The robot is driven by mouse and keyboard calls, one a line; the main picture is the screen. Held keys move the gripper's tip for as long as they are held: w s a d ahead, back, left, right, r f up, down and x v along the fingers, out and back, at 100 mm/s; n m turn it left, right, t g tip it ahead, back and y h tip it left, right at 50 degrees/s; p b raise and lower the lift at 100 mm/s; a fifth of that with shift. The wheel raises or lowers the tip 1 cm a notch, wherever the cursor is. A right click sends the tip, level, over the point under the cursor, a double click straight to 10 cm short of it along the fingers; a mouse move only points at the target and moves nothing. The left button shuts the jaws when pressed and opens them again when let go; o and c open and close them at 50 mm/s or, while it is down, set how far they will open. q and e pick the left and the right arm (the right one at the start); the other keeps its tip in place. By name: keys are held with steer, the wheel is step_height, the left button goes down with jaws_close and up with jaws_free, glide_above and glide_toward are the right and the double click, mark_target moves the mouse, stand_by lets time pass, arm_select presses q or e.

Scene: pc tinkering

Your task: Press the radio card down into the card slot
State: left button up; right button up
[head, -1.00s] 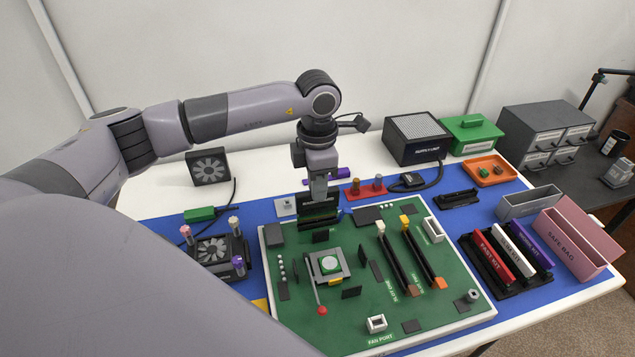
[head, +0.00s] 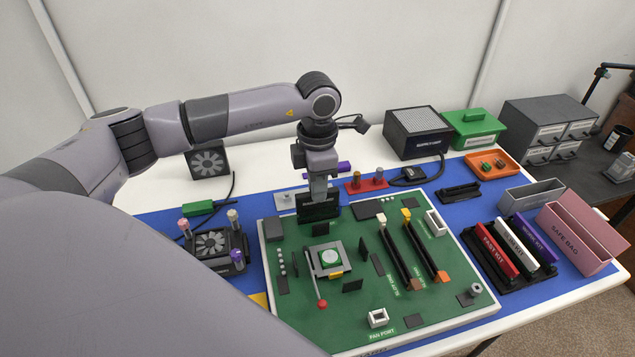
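The radio card (head: 318,209) is a dark upright plate at the back edge of the green board (head: 300,331). My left gripper (head: 319,196) points down at its top edge, with the fingers at the card. I cannot tell whether the fingers grip it or only touch it. The card slot is hidden under and behind the card, so how deep the card sits is not clear. My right gripper is not in view.
Two long memory slots (head: 402,256) lie right of the card. A socket with a red-tipped lever (head: 322,303) is in front. A red stand with pegs (head: 366,185) and a purple-ended tool (head: 343,167) are close behind the gripper.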

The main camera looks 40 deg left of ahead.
arm_select(q)
steer(key=o, duration=0.5)
steer(key=shift+r, duration=0.1)
step_height(320, 180, up, 5)
steer(key=p, duration=0.3)
steer(key=shift+p, duration=0.3)
steer(key=shift+r, duration=0.4)
step_height(320, 180, up, 6)
steer(key=b, duration=0.1)
steer(key=shift+r, duration=0.15)
